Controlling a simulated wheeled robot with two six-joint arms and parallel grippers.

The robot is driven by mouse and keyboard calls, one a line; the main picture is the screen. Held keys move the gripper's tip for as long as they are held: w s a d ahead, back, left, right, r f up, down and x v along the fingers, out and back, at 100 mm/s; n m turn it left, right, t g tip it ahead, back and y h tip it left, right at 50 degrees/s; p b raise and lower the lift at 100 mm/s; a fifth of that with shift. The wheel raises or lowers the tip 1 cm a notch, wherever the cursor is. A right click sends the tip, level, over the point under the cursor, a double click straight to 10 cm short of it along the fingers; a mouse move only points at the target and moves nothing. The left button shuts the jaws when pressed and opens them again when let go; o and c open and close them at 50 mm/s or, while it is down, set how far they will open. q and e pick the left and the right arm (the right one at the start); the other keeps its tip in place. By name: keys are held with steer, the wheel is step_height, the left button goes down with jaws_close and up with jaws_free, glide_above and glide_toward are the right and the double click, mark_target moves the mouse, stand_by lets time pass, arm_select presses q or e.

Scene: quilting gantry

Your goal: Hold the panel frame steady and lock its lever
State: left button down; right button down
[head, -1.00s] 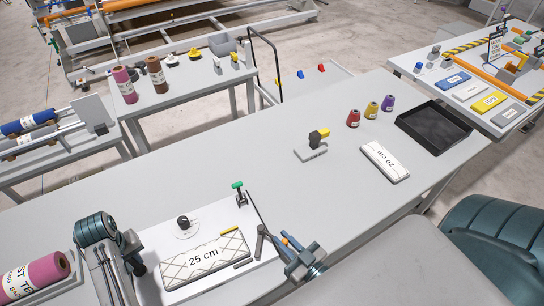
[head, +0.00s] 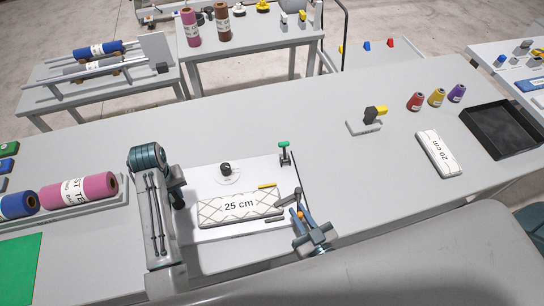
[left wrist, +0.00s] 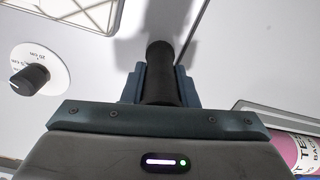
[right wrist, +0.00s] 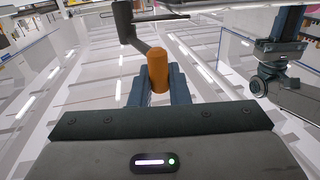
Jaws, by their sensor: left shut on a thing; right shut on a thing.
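The panel frame is a white board (head: 212,176) on the long grey table, carrying a quilted panel marked "25 cm" (head: 238,207). A dark lever (head: 287,199) with an orange grip (right wrist: 158,70) is at its right edge. My right gripper (head: 304,224) is shut on the orange grip, which also shows in the right wrist view between the fingers. My left gripper (left wrist: 160,92) is shut on a black upright handle (left wrist: 160,62) at the board's left side. In the head view my left arm partly hides that handle. Whether the lever is locked is unclear.
Pink (head: 86,188) and blue rolls lie to the left. A white "20 cm" block (head: 438,153), several thread cones and a black tray (head: 500,129) are at right.

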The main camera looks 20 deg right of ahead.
steer(key=shift+w+a, duration=0.1)
steer(key=shift+a, duration=0.1)
stand_by(0.4)
steer(key=c, duration=1.4)
jaws_free()
steer(key=shift+c, duration=0.2)
steer(key=s+d, duration=0.2)
steer(key=s, duration=1)
steer(key=shift+d, duration=0.15)
